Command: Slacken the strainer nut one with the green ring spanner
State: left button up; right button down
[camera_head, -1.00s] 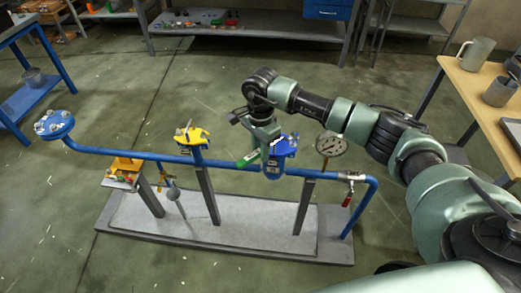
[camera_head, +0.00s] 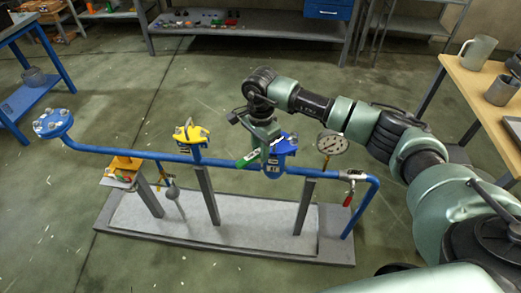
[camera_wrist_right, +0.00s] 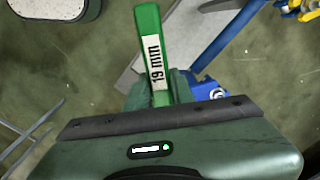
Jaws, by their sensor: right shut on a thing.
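My right gripper (camera_head: 266,143) is shut on the green ring spanner (camera_head: 247,159), directly beside the blue strainer (camera_head: 274,170) on the pipe. In the right wrist view the spanner (camera_wrist_right: 152,45) points away from the gripper and bears a white "19 mm" label. The strainer's blue cover (camera_head: 289,146) shows to the right of the gripper, partly hidden by it. The gripper hides part of the strainer's near side. I cannot make out strainer nut one, or whether the spanner's ring sits on a nut. My left gripper is not in view.
The blue pipe (camera_head: 228,164) runs across a grey base, with a yellow-topped fitting (camera_head: 190,134) and an orange holder (camera_head: 126,164) to the left. A pressure gauge (camera_head: 332,143) and a red-handled valve (camera_head: 349,190) stand to the right. A wooden bench (camera_head: 478,95) is at the right.

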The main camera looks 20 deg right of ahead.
jog(key=shift+f+b, duration=1.05)
jog(key=shift+f, duration=0.1)
dwell(0.4)
jog(key=shift+s+d+f+n, duration=0.1)
jog(key=shift+s+d+n, duration=0.15)
jog(key=shift+s+n, duration=0.35)
jog(key=shift+s+d+n, duration=0.25)
jog(key=shift+s+n, duration=0.25)
jog(key=shift+s, duration=0.15)
jog(key=shift+s+d+n+b, duration=0.2)
jog(key=shift+s+d+n, duration=0.15)
jog(key=shift+s+n, duration=0.2)
jog(key=shift+s+d+n+b, duration=0.2)
jog(key=shift+s+d+n, duration=0.15)
jog(key=shift+s+n, duration=0.15)
